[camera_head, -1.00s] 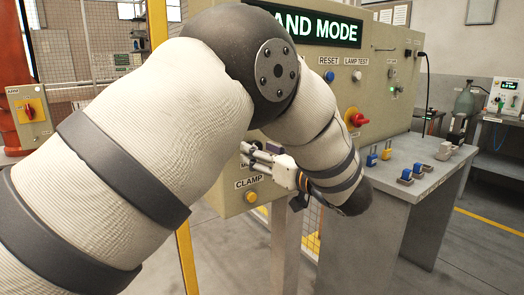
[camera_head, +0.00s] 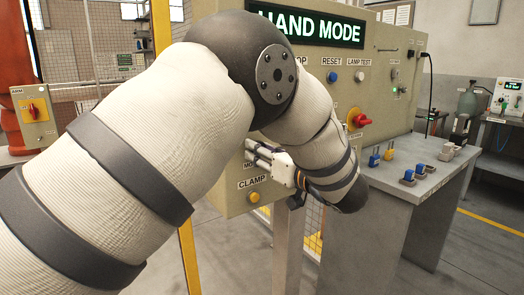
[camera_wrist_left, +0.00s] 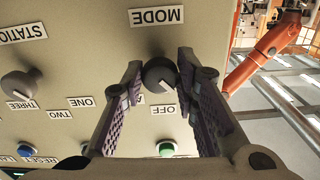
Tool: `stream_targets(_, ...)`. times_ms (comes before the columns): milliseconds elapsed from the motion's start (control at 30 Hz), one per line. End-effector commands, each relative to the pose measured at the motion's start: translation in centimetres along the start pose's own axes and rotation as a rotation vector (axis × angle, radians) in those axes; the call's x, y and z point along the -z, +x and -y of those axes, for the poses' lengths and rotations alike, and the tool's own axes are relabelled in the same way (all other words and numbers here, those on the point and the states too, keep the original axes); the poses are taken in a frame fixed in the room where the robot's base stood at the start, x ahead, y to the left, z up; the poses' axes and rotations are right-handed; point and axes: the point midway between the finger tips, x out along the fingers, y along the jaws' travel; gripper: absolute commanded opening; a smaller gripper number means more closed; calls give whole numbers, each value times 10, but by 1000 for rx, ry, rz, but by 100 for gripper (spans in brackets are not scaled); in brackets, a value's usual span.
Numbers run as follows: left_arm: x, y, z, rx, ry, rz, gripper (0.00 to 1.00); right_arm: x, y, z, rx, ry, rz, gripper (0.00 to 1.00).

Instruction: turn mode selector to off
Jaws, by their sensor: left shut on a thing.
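The mode selector (camera_wrist_left: 160,75) is a round dark grey knob under an upside-down MODE label in the left wrist view. A white line on it points toward the lower part of the picture; I cannot tell its exact setting. The OFF label (camera_wrist_left: 163,109) is just below the knob. My left gripper (camera_wrist_left: 160,77) has its purple-padded fingers on both sides of the knob and is shut on it. In the head view my left gripper (camera_head: 258,153) is at the panel above the CLAMP label, and my arm hides the knob. My right gripper is out of view.
The panel display (camera_head: 311,27) reads HAND MODE. The station knob (camera_wrist_left: 20,84) and a green button (camera_wrist_left: 166,148) are near the gripper. A red emergency-type knob (camera_head: 359,119) is farther right on the panel. A grey table (camera_head: 390,190) holds small blue and yellow parts.

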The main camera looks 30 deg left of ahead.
Motion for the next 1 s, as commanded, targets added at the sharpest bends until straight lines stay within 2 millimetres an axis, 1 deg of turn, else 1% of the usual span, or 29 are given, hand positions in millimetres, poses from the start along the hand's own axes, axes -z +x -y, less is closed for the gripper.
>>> stream_targets(300, 1, 0, 1, 1, 241, 1, 0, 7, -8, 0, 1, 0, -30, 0)
stream_targets(600, -1, 0, 1, -1, 485, 3, 0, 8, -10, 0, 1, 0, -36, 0)
stream_targets(800, -1, 0, 1, -1, 605, 3, 0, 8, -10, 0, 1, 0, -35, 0)
stream_targets(1000, -1, 0, 1, -1, 679, 3, 0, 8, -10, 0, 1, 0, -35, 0)
